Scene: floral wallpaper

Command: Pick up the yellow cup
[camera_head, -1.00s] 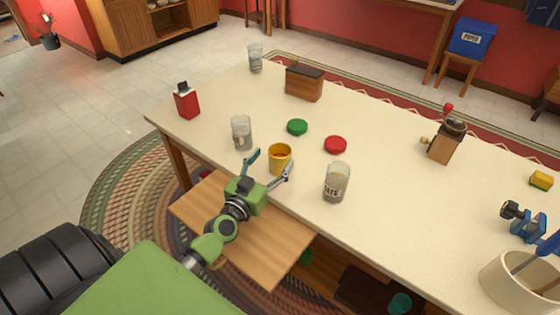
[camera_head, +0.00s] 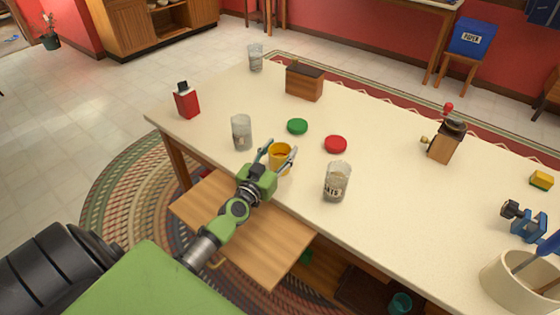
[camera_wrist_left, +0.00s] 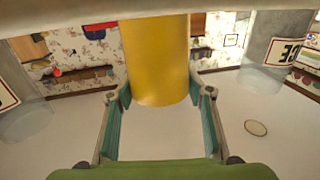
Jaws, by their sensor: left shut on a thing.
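The yellow cup (camera_head: 280,160) stands upright near the front edge of the cream table (camera_head: 390,190). My left gripper (camera_head: 279,153) reaches in from the front, with one finger on each side of the cup. It is shut on the cup. In the left wrist view the yellow cup (camera_wrist_left: 157,60) fills the upper middle, between the two teal finger pads (camera_wrist_left: 160,105). The cup's base looks to be at the table surface; I cannot tell whether it is lifted. My right gripper is not in view.
A glass jar (camera_head: 241,132) stands left of the cup and a labelled jar (camera_head: 337,182) stands right of it. Green (camera_head: 297,126) and red (camera_head: 335,144) lids lie behind. A wooden drawer (camera_head: 245,240) juts out below the table edge.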

